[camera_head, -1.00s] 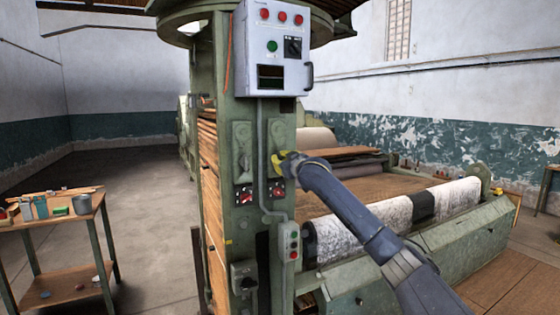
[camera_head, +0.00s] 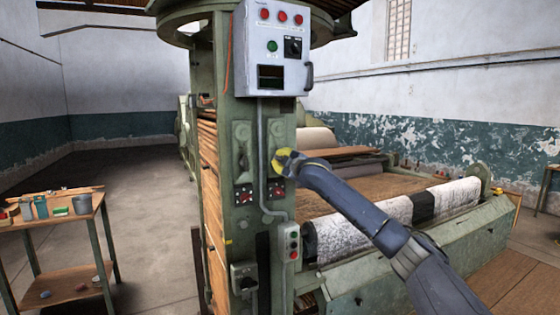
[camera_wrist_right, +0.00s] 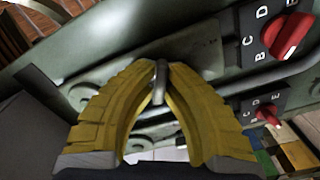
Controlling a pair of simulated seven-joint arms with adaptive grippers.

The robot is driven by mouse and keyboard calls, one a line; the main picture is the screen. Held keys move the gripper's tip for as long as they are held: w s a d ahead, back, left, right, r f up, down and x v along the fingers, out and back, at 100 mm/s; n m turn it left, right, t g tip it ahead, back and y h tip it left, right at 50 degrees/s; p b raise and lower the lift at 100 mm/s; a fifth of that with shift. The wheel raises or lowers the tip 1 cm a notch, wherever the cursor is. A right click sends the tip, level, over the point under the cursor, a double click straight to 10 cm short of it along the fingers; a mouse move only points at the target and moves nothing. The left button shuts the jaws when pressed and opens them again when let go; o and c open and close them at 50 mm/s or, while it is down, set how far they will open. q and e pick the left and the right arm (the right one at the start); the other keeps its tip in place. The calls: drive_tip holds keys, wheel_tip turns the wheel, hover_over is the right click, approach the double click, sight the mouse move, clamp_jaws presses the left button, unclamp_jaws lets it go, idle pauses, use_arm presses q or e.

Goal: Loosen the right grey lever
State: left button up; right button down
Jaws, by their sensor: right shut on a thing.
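The right grey lever (camera_wrist_right: 159,84) shows in the right wrist view as a short metal bar between the yellow fingers. Its grey-green back plate (camera_wrist_right: 195,52) lies behind it on the machine's column. In the head view its plate (camera_head: 276,134) is partly covered by my gripper and the lever itself is hidden. My right gripper (camera_head: 281,160) is at that plate, and in the wrist view (camera_wrist_right: 160,68) its fingertips close around the lever. The left lever plate (camera_head: 243,147) stands beside it, clear of the gripper. My left gripper is not in view.
Red rotary knobs (camera_wrist_right: 292,36) sit close beside the lever plate. A grey control box (camera_head: 272,48) hangs above and a conduit (camera_head: 262,150) runs between the plates. A roller (camera_head: 390,215) lies right of the column. A small table (camera_head: 60,222) stands at left.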

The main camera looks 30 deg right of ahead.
idle(0.4)
drive_tip(key=c, duration=1.5)
unclamp_jaws()
drive_tip(key=shift+o, duration=0.2)
drive_tip(key=s+a, duration=0.1)
drive_tip(key=s, duration=1.1)
